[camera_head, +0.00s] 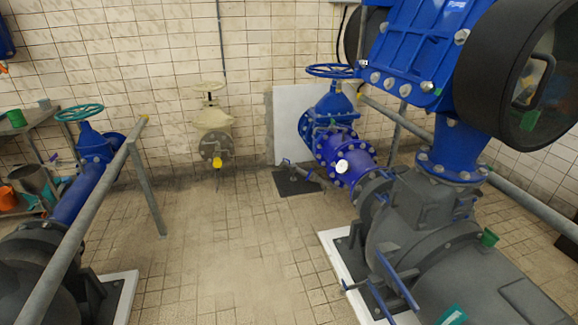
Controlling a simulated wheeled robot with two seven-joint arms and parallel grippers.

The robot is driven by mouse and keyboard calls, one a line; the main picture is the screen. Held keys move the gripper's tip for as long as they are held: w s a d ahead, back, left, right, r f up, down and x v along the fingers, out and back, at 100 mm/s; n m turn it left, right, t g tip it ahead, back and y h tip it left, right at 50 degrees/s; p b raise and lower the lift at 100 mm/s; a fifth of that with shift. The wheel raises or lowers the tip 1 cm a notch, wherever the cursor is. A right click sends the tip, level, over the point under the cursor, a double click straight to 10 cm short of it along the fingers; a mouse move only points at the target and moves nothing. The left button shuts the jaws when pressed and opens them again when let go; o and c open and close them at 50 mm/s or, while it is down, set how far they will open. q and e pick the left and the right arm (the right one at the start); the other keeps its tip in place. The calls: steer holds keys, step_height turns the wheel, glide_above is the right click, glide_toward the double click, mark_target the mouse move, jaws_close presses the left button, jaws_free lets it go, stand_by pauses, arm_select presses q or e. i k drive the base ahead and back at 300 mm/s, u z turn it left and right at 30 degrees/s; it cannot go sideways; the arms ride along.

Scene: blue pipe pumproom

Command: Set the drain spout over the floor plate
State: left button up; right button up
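A dark square floor plate (292,187) lies on the tiles below the blue valve and pipe at the right of centre. A small grey drain spout (301,171) with a blue lever at its left end shows just above the plate's back part. It appears to come out from the low side of the blue pipework. I cannot tell whether its outlet points at the plate or past its edge. Neither of my grippers is in view.
A large pump (425,230) on a pale plinth fills the right. A grey rail (85,215) and another blue pipe (80,195) stand at the left. A cream valve (212,130) stands by the back wall. The tiled floor (225,245) between is clear.

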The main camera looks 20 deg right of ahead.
mark_target(291, 167)
steer(key=z, duration=0.5)
steer(key=i, duration=5.3)
steer(key=u, duration=2.95)
steer(key=k, duration=0.35)
steer(key=z, duration=0.6)
